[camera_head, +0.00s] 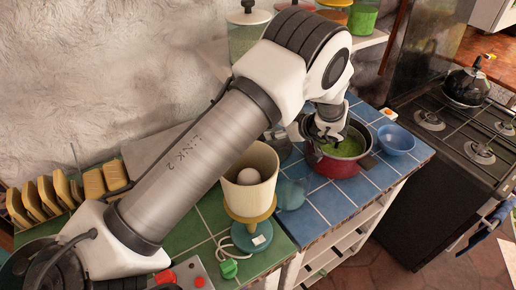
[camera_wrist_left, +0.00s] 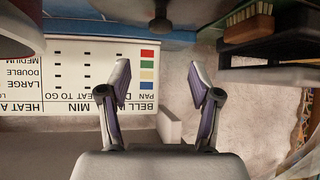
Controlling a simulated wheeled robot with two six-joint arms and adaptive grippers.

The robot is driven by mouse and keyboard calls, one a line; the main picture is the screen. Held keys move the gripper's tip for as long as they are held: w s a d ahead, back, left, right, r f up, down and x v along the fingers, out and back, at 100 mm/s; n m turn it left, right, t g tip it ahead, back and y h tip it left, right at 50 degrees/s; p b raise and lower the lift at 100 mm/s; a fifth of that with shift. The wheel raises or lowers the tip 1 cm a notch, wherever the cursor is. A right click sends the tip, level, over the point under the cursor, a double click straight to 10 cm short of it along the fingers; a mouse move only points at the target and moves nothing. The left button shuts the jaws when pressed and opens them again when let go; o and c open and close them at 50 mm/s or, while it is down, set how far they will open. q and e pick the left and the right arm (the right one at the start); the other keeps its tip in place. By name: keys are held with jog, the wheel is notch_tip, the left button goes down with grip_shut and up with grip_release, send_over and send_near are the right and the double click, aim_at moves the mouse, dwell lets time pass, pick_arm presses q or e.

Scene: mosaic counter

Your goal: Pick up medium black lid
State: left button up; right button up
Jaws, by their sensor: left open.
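My left arm crosses the head view from lower left to upper right. My left gripper (camera_head: 329,137) is over the left part of a red pot (camera_head: 338,166) with green contents. In the left wrist view its two fingers (camera_wrist_left: 160,85) are apart, with nothing between them. A dark rounded thing (camera_wrist_left: 160,20) shows at the top middle of that view; I cannot tell if it is part of a lid. No black lid can be clearly made out in the head view. A greyish shape left of the pot is partly hidden by my arm. My right gripper is not in view.
A blue bowl (camera_head: 396,139) is right of the pot on the blue tiled counter (camera_head: 330,203). A cream cup-shaped holder (camera_head: 249,198) stands left of it. A black stove (camera_head: 462,135) is at right. The wrist view shows a printed chart (camera_wrist_left: 80,78) and a dark shelf (camera_wrist_left: 262,78).

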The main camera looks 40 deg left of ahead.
pick_arm(q)
jog(key=f, duration=0.1)
jog(key=f+b, duration=0.2)
jog(key=shift+w+a+f, duration=0.1)
jog(key=shift+a+f, duration=0.2)
jog(key=p+x, duration=0.1)
jog(key=x, duration=0.2)
jog(key=p+x, duration=0.1)
jog(key=x, duration=0.1)
jog(key=shift+a+r+p, duration=0.35)
jog(key=shift+a, duration=0.05)
jog(key=x, duration=0.2)
jog(key=shift+w+a+f, duration=0.1)
jog(key=shift+f, duration=0.2)
jog(key=shift+r, duration=0.1)
jog(key=c, duration=0.5)
grip_shut()
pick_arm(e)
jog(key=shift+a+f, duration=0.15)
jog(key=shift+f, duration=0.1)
